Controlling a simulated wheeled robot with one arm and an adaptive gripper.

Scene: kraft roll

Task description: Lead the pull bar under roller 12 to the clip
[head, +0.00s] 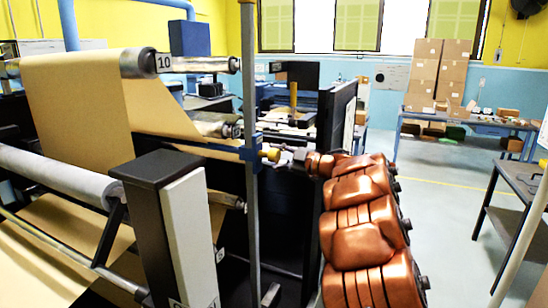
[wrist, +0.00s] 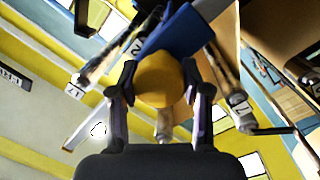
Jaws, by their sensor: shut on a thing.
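The blue pull bar (head: 222,149) lies along the lower edge of the brown paper in the head view, partly behind a grey upright post. Its round yellow knob (head: 270,155) sticks out to the right. My gripper (head: 280,156) is at the knob, reaching in from the right. In the wrist view, my gripper (wrist: 161,88) has both fingers shut around the knob (wrist: 163,78), with the blue bar (wrist: 188,28) beyond it. Roller 10 (head: 192,64) carries the paper above the bar. I cannot pick out roller 12 or the clip for certain.
The grey post (head: 248,200) stands close to the knob. A black panel (head: 337,120) stands behind my arm. A dark and white machine block (head: 172,230) is at the front left. Tables with boxes (head: 440,75) stand at the back right; the floor between is clear.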

